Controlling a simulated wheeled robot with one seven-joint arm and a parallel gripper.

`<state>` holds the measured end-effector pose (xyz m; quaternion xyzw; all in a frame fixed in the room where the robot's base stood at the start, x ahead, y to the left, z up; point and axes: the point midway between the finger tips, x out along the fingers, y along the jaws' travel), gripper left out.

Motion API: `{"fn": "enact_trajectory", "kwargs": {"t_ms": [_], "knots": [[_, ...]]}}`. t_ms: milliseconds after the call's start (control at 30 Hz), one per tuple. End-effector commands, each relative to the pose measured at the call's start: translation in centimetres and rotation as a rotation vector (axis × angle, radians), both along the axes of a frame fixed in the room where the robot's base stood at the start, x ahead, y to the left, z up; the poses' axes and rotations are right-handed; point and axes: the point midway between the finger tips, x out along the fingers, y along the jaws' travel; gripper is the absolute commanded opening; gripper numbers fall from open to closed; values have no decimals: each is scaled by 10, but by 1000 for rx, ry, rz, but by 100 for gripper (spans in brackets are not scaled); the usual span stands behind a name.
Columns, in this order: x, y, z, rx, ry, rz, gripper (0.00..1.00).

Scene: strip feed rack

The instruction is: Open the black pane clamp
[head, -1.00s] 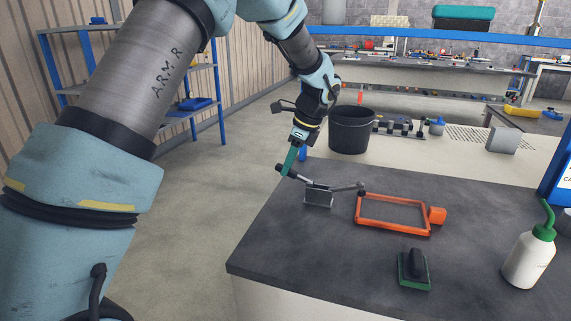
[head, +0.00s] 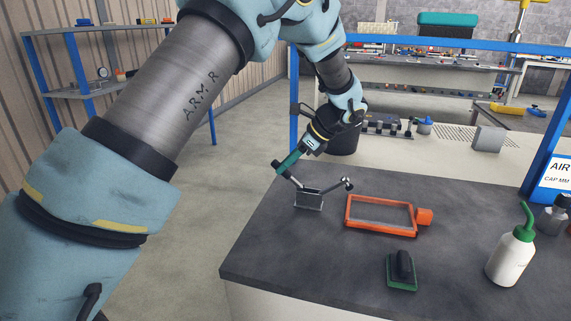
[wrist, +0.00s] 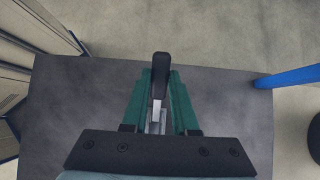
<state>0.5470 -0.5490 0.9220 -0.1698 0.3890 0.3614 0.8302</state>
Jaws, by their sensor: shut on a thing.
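The pane clamp has a grey metal body (head: 308,200) standing on the dark bench top. Its black-tipped handle (wrist: 161,72) shows between the green fingers in the wrist view. My gripper (head: 284,166) is shut on that handle at the clamp's left side, tilted down from the upper right. The grip point is mostly covered by the fingers in the head view.
A black block with a green base (head: 402,270) lies at the bench front. A white bottle with a green spout (head: 511,256) stands at right. A black bucket (head: 343,142) stands behind my wrist. The left bench edge is close to the clamp.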

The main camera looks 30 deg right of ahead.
Motion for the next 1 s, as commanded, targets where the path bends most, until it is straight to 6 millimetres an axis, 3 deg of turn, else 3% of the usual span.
{"fn": "enact_trajectory", "kwargs": {"t_ms": [100,133,400,733,1000], "knots": [[0,-1,0,-2,0,-1,0],[0,-1,0,-2,0,-1,29],[0,0,0,-1,1,-1,57],[-3,-3,4,-1,1,-1,57],[-23,-26,39,-4,0,-3,57]]}}
